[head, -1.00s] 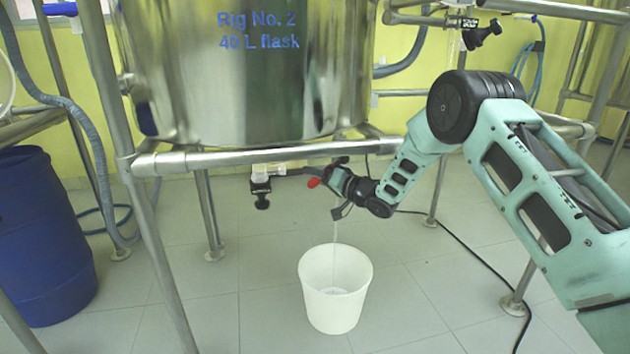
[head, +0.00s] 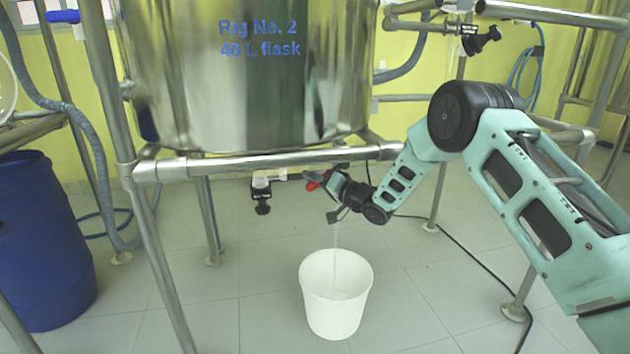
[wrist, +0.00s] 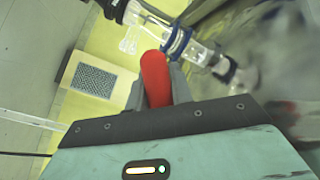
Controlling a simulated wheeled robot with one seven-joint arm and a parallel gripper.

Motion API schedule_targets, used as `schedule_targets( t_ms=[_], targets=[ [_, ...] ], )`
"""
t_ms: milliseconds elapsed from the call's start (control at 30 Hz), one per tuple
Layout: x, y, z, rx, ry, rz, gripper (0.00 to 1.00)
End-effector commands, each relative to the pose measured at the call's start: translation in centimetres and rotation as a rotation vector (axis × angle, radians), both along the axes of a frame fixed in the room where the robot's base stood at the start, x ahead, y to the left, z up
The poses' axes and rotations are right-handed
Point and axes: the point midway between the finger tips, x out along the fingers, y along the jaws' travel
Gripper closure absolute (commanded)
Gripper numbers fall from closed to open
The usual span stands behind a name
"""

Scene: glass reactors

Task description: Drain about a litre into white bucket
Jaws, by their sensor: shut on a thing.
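My gripper (head: 328,183) is shut on a red handle (head: 312,186) under the steel vessel (head: 250,70) marked "Rig No. 2 40 L flask". In the wrist view the red handle (wrist: 156,78) stands between the two grey fingers, beside clear glass fittings (wrist: 190,45) with a blue ring. A thin clear stream (head: 336,236) falls from near my gripper into the white bucket (head: 335,320). The bucket stands upright on the floor below, with some liquid visible inside. The exact level is hard to read. The stream also shows at the left of the wrist view (wrist: 30,118).
Steel frame tubes (head: 260,160) cross above my gripper, and legs stand on both sides. A black-handled fitting (head: 262,195) hangs left of the handle. A blue drum (head: 45,240) stands at far left. A black cable (head: 460,238) lies on the tiles. Floor around the bucket is clear.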

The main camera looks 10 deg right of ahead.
Motion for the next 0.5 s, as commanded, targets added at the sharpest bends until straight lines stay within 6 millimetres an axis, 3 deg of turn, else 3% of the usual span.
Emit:
schedule_targets(
  t_ms=[500],
  targets=[
    [0.0, 0.9, 3.4, 0.387, 0.001, -0.003, 1.00]
  ],
)
